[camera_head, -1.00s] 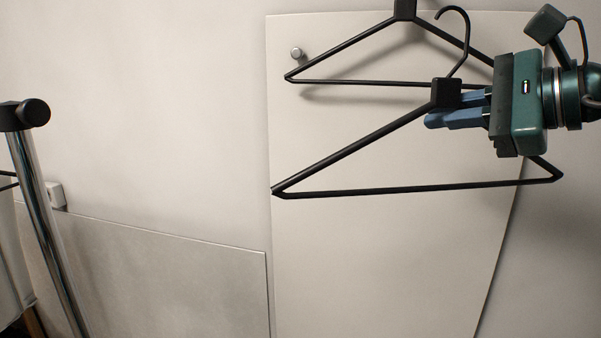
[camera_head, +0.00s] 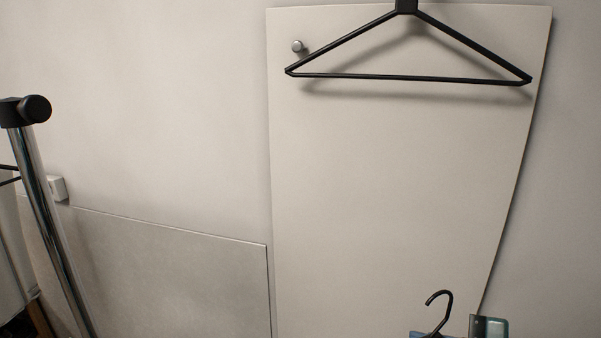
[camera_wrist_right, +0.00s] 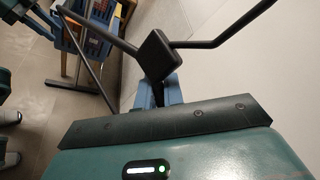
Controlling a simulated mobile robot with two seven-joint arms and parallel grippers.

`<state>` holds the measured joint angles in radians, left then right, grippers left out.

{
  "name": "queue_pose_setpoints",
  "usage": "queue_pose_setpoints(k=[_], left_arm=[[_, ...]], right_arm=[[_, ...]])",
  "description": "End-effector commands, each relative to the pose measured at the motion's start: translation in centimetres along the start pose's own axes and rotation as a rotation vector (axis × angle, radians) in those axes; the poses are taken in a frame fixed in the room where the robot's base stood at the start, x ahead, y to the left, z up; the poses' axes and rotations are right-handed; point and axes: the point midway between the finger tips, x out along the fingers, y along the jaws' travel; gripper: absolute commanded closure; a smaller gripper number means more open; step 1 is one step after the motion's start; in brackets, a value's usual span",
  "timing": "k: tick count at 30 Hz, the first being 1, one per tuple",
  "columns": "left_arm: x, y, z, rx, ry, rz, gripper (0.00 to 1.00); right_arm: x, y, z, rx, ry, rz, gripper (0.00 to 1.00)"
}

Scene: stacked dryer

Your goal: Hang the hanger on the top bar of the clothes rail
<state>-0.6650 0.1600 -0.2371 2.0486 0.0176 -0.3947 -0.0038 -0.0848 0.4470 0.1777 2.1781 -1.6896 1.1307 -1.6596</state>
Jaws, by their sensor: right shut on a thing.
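A black hanger (camera_head: 440,310) is held low at the bottom right of the head view, where only its hook shows above the frame edge. In the right wrist view its square hub (camera_wrist_right: 157,55) and arms show. My right gripper (camera_wrist_right: 158,92) is shut on the hanger just below the hub; in the head view only the top of this gripper (camera_head: 488,326) shows. The clothes rail's chrome post (camera_head: 50,220) with a black end fitting (camera_head: 35,109) stands at the far left, well apart from the held hanger. Most of the rail is out of frame.
Another black hanger (camera_head: 410,77) hangs against a pale panel (camera_head: 390,200) on the wall, beside a small round knob (camera_head: 297,46). A lower grey panel (camera_head: 170,270) is left of it. A blue crate (camera_wrist_right: 72,38) stands in the right wrist view.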

Motion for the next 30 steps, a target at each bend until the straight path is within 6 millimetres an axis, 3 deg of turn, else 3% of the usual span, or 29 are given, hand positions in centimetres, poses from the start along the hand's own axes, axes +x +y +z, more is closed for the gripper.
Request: queue_pose_setpoints(k=[6,18,23,30], left_arm=[[0.0,0.0,0.0,-0.001,-0.002,-0.001,0.64],[0.0,-0.1,0.1,-0.001,-0.002,-0.002,0.64],[0.0,-0.1,0.1,-0.001,-0.002,-0.001,0.64],[0.1,0.0,0.2,-0.001,-0.001,0.0,0.64]], right_arm=[[-0.8,2.1,-0.6,0.006,0.017,-0.013,1.0],[-0.7,1.9,-0.6,0.003,0.016,-0.013,1.0],[0.0,-0.5,0.0,-0.006,0.0,-0.007,1.0],[1.4,-7.4,2.4,-0.019,-0.029,0.016,1.0]])
